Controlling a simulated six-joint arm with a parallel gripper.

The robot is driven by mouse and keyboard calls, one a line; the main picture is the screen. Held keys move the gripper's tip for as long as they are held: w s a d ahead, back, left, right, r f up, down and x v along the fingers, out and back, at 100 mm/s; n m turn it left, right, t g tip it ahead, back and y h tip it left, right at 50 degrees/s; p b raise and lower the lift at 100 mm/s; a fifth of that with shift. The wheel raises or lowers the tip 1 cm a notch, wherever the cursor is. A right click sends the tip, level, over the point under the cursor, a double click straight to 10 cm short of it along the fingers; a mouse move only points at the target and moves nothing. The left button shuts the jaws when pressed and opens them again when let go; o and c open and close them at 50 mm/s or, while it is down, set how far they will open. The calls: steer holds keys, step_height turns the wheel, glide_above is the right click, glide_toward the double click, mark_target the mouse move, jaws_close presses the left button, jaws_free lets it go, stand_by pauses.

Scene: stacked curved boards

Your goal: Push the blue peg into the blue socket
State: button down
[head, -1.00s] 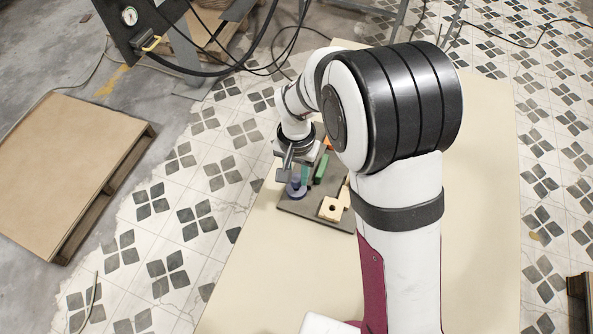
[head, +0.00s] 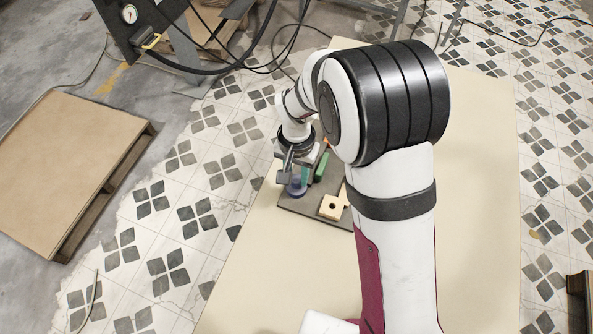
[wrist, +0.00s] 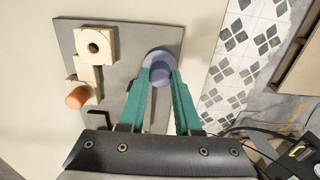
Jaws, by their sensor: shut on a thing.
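The blue peg (wrist: 161,57) is a round, violet-blue piece between my fingertips in the wrist view. My gripper (wrist: 162,78) has teal fingers closed on it, near the edge of the grey board (wrist: 124,76). A round blue socket (head: 297,190) shows below the fingers on the board in the head view. The peg is over or in the socket; how deep it sits is hidden by the fingers. Peg and socket have similar colours, so their border is hard to tell.
A pale wooden block with a round hole (head: 333,207) stands on the board beside the socket. A green bar (head: 321,167) lies behind it. The wrist view also shows an orange cylinder (wrist: 77,97) and a dark bracket (wrist: 97,121). The beige table (head: 262,262) in front is clear.

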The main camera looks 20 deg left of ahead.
steer(key=shift+f, duration=0.45)
steer(key=c, duration=0.5)
jaws_free()
step_height(320, 180, up, 16)
steer(key=shift+f, duration=0.15)
